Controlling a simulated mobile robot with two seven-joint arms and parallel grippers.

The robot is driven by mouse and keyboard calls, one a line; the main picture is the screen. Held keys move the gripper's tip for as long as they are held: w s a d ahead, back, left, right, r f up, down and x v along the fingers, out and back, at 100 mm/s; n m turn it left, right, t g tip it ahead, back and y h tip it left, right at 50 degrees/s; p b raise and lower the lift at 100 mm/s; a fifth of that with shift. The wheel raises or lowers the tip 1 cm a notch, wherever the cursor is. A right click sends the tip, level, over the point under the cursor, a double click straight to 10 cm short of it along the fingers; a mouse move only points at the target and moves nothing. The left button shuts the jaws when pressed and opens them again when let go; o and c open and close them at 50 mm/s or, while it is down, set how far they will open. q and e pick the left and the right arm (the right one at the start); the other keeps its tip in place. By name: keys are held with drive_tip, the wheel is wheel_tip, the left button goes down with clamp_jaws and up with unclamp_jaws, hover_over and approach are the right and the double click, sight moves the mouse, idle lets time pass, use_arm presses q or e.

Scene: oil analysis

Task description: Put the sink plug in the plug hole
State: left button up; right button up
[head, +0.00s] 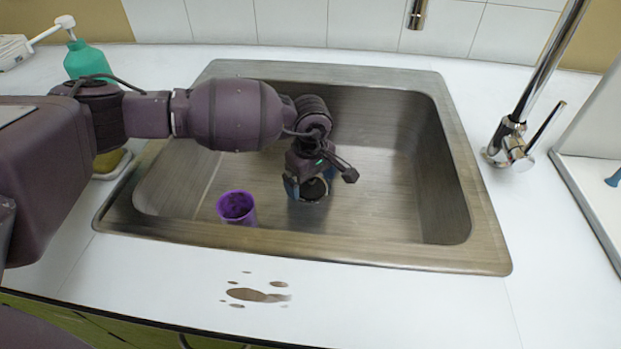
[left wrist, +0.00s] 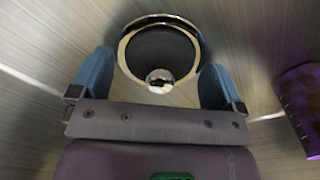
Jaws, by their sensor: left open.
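My left gripper (head: 309,190) reaches down into the steel sink (head: 400,215). Its two blue fingers stand apart, also in the left wrist view (left wrist: 157,72). Between and beyond them is the plug hole's shiny ring (left wrist: 121,48). A dark round face fills the ring. A small chrome knob (left wrist: 160,78), which looks like the sink plug's, shows at the ring's near side. The plug appears to lie at the hole; I cannot tell whether it is fully seated. In the head view the gripper partly hides the spot. My right gripper is not in view.
A purple cup (head: 237,207) stands in the sink left of the gripper; it shows at the right edge of the left wrist view (left wrist: 300,105). A tap (head: 514,140) is at the right. A green bottle (head: 87,60) stands behind my arm. Brown spots (head: 257,295) mark the front counter.

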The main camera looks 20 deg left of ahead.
use_arm(q)
wheel_tip(320, 180, up, 12)
drive_tip(key=p, duration=0.2)
drive_tip(key=shift+r+p, duration=0.15)
drive_tip(key=shift+p, duration=0.2)
idle(0.3)
